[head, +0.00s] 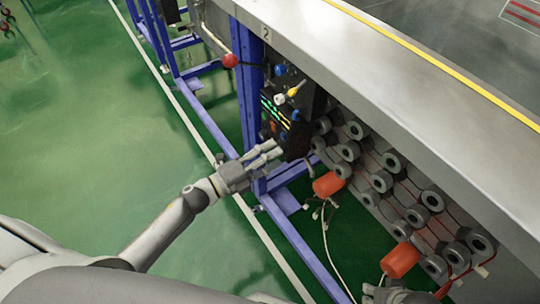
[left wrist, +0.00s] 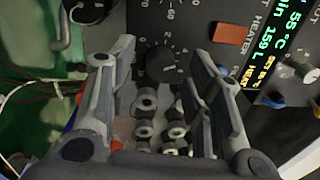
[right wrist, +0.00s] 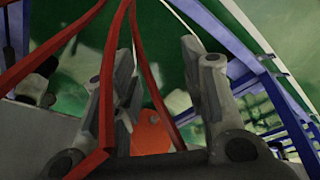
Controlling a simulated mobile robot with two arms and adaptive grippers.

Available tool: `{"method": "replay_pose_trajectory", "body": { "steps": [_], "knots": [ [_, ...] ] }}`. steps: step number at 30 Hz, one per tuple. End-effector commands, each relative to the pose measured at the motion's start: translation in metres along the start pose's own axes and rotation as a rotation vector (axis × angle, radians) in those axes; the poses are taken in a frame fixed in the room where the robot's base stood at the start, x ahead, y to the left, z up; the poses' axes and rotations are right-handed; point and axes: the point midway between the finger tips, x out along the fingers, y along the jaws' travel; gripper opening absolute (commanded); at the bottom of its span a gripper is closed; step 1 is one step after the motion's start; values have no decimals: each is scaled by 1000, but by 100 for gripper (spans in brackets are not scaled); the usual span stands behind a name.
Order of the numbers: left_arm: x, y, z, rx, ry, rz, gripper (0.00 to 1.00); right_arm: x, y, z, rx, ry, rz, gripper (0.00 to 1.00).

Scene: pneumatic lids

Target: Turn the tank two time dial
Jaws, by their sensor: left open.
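The tank two control panel (head: 275,112) hangs below the steel edge marked 2, with a lit display. In the left wrist view a round black dial (left wrist: 160,64) with a numbered scale sits on the panel (left wrist: 185,22). My left gripper (head: 272,151) is at the panel's lower part. In the left wrist view its fingers (left wrist: 160,72) are open, one on each side of the dial; I cannot tell whether they touch it. My right gripper (right wrist: 158,55) is open beneath the tank, with red cables crossing its left finger. It shows partly at the head view's bottom edge.
Rows of grey cylinders (head: 392,162) and orange cylinders (head: 327,184) with cables sit under the tank, right of the panel. Blue frame posts (head: 247,85) stand beside the panel. A red ball handle (head: 229,60) is upper left.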

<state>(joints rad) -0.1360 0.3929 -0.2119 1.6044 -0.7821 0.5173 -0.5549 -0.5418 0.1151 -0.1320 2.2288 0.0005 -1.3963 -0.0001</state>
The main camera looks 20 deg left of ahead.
Motion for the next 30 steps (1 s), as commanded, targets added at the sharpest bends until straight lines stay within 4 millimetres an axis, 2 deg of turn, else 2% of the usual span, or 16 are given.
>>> {"method": "replay_pose_trajectory", "body": {
  "steps": [5,12,18,24,30],
  "knots": [
    [-23,1,0,0,-1,4,46,0,0,0,0,0,1,40],
    [-74,1,0,-1,0,5,46,0,0,0,1,0,1,40],
    [-106,1,0,0,0,3,46,0,0,0,1,0,1,40],
    [-118,0,0,0,1,1,46,0,0,0,1,0,1,40],
    [-119,0,0,0,1,1,46,0,0,0,2,-1,1,40]
  ]
}}
